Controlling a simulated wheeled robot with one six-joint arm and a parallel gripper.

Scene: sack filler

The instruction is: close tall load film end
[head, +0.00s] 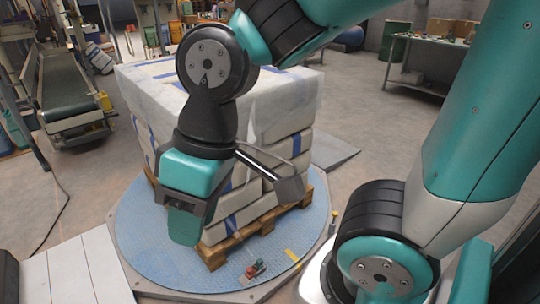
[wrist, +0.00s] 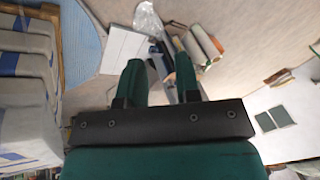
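The tall load (head: 285,100) is a stack of white sacks with blue bands on a wooden pallet (head: 262,222). A pale film covers its top and upper sides. A narrow whitish flap (head: 251,118) shows on its near side; I cannot tell whether it is the film end. My gripper (head: 185,228) points down in front of the load's near left side, and my arm hides part of the load. In the wrist view, the green fingers of my gripper (wrist: 157,54) stand apart with nothing visibly held. The load's sacks (wrist: 28,85) lie at the left there.
The pallet stands on a round blue turntable (head: 150,262). Small red and green objects (head: 254,268) lie at its front edge. A conveyor (head: 65,90) stands at the back left and a bench (head: 425,58) at the back right. Crumpled clear plastic (wrist: 147,18) shows in the wrist view.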

